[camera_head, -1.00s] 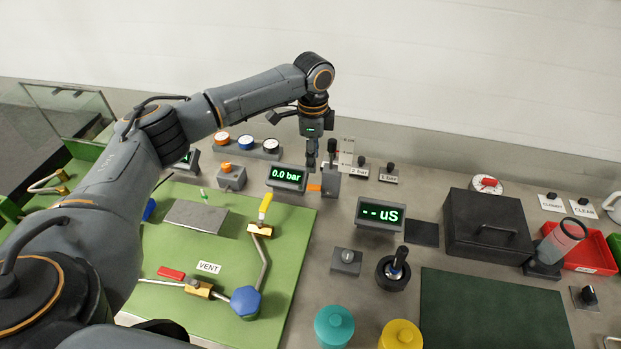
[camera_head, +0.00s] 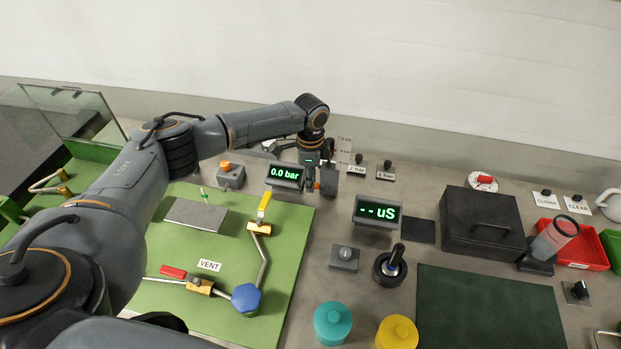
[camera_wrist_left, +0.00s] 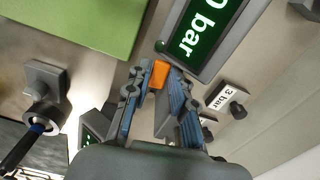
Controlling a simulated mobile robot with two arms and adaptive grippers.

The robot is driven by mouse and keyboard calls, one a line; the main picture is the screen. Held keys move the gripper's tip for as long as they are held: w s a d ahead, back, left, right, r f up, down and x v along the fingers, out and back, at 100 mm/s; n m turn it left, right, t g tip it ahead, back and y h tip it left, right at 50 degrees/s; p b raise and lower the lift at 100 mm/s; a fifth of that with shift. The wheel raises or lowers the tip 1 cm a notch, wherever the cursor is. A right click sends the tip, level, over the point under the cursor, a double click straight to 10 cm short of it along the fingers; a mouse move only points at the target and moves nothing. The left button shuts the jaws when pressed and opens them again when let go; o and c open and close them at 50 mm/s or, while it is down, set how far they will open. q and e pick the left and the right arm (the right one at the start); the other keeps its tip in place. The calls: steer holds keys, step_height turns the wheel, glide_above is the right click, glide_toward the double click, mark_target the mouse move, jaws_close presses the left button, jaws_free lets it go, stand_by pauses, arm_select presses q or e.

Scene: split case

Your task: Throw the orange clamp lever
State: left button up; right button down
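The orange clamp lever (camera_wrist_left: 160,74) shows in the left wrist view between the fingertips of my left gripper (camera_wrist_left: 161,70), filling the narrow gap. The fingers look shut on it from both sides. In the head view my left gripper (camera_head: 316,184) points down just right of the 0.0 bar display, and only a small bit of the orange lever (camera_head: 308,185) shows beside it. The grey clamp block (camera_head: 328,181) stands just right of the fingers. The rest of the lever is hidden by the gripper. My right gripper is in neither view.
The 0.0 bar display (camera_head: 285,175) stands close left of the gripper. The uS display (camera_head: 377,211) and a black lidded case (camera_head: 480,224) are to the right. A green board (camera_head: 200,250) with pipes and valves lies left. Labelled black knobs (camera_head: 386,168) stand behind right.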

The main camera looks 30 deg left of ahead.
arm_select(q)
jaws_close()
steer(key=shift+w+a+m, duration=0.1)
steer(key=shift+w+m, duration=0.2)
steer(key=shift+m, duration=0.4)
steer(key=o, duration=0.6)
jaws_free()
step_height(320, 180, up, 12)
steer(key=shift+r, duration=0.1)
steer(key=shift+f, duration=0.2)
